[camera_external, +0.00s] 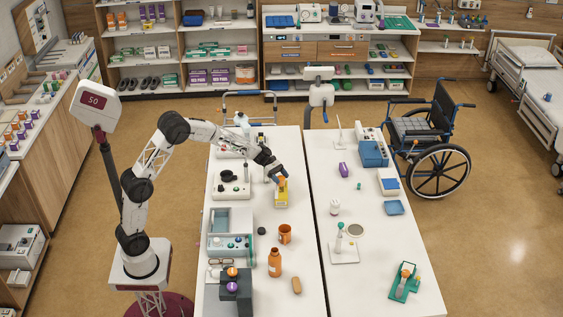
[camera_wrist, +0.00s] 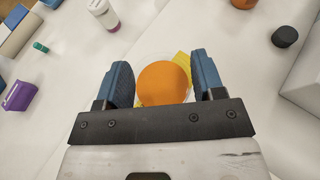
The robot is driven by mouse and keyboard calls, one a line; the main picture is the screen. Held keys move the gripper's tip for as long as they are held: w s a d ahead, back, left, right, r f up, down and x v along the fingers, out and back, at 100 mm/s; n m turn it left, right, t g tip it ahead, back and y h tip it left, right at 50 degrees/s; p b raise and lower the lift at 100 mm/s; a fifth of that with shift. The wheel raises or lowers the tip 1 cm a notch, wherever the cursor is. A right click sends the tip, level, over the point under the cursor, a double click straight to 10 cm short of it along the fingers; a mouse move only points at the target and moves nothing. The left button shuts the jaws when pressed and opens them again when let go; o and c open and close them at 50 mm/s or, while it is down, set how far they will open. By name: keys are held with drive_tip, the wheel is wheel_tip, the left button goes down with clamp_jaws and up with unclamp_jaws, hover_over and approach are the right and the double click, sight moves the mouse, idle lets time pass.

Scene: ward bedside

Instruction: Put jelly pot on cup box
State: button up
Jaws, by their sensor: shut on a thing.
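The jelly pot (camera_wrist: 164,84) is round and orange with a clear rim; it sits between the two blue fingers in the wrist view. My gripper (camera_wrist: 164,82) is shut on it. In the external view my gripper (camera_external: 280,179) is low over the near table, with the orange pot (camera_external: 282,185) right at the top of the yellow cup box (camera_external: 281,200). Yellow parts of the box (camera_wrist: 184,62) show behind the pot in the wrist view. Whether the pot touches the box top or hangs just above it, I cannot tell.
An orange cup (camera_external: 285,234), a black cap (camera_external: 262,231) and an orange bottle (camera_external: 275,262) stand nearer the camera. A white device (camera_external: 231,186) stands left of the box. A gap divides the two tables; a purple item (camera_external: 343,169) lies on the right one.

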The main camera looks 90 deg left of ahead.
sight(281, 182)
drive_tip(key=shift+w+a+f, duration=0.1)
drive_tip(key=shift+w+f, duration=0.1)
drive_tip(key=shift+f, duration=1.6)
drive_tip(key=shift+f, duration=0.15)
drive_tip(key=o, duration=1)
drive_tip(key=shift+c, duration=0.2)
drive_tip(key=shift+s+a+r, duration=0.15)
drive_tip(key=shift+s+r, duration=0.05)
drive_tip(key=shift+r, duration=0.05)
drive_tip(key=v, duration=1.1)
drive_tip(key=shift+s+a+r, duration=0.15)
